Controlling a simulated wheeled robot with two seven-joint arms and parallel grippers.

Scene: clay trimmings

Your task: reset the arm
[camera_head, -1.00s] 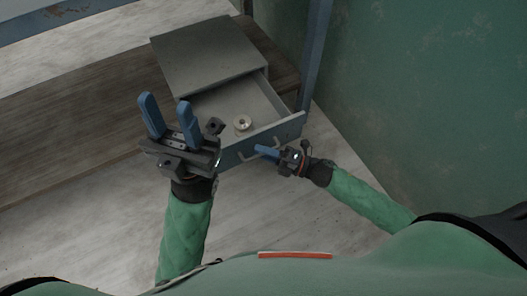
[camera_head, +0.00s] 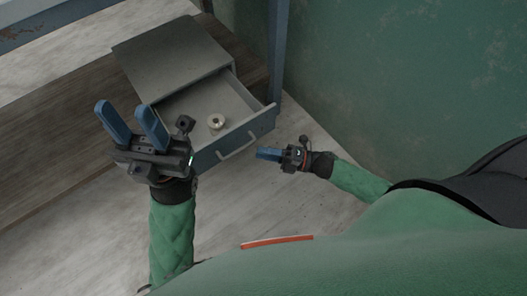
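My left gripper (camera_head: 131,121) is at the left, its two blue fingers apart with nothing between them. It is seen in front of the shelf and beside the open drawer (camera_head: 235,128).
A blue post (camera_head: 277,50) rises behind the drawer's right side. A green wall (camera_head: 400,90) fills the right. The pale floor (camera_head: 225,215) in front of the drawer is clear.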

